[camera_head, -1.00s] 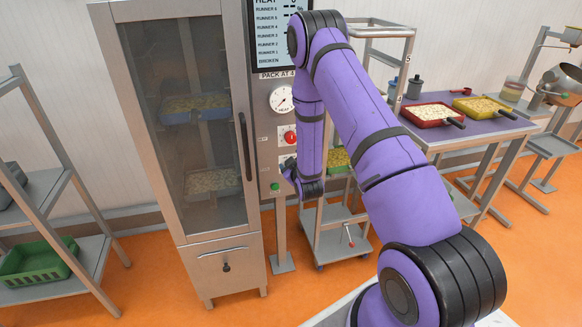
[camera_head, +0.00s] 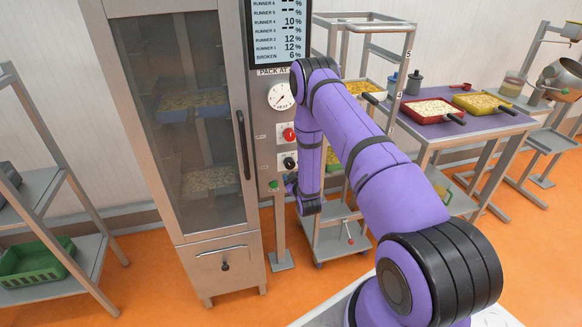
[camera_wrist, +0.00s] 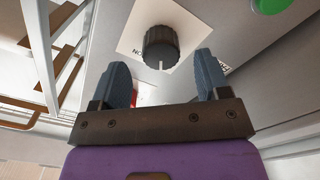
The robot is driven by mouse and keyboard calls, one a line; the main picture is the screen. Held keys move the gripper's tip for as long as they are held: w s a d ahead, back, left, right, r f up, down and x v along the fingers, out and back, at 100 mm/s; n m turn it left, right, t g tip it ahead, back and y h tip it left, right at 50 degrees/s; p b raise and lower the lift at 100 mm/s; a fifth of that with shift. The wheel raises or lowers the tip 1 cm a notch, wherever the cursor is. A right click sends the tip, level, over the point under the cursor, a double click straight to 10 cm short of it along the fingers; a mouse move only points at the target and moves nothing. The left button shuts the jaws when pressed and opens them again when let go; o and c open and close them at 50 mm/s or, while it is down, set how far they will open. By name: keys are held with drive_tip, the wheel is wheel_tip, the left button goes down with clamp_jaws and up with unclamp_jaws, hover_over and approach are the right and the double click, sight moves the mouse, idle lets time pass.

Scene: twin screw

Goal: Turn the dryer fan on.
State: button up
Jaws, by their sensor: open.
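The dryer (camera_head: 175,130) is a tall grey cabinet with a glass door at left centre, its door shut. On the panel beside it are a red knob (camera_head: 289,134), a black knob (camera_head: 290,162) and a green button (camera_head: 273,184). In the wrist view the black knob (camera_wrist: 160,47) sits on a white plate with partly legible "ON" lettering. The green button (camera_wrist: 270,5) is at the top right. My gripper (camera_wrist: 161,66) is open, with the knob showing between and just beyond its fingertips. I cannot tell whether the fingers touch it. In the head view my arm mostly hides the gripper.
A dial gauge (camera_head: 281,96) and a screen (camera_head: 279,30) are above the knobs. A wheeled rack (camera_head: 335,235) stands close to the right of the panel. A purple-topped table (camera_head: 470,122) holds red and yellow trays. A shelf with a green basket (camera_head: 38,258) is at left.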

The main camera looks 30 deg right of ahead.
sight(291, 167)
drive_tip(key=shift+x, duration=2.05)
drive_tip(key=c, duration=0.9)
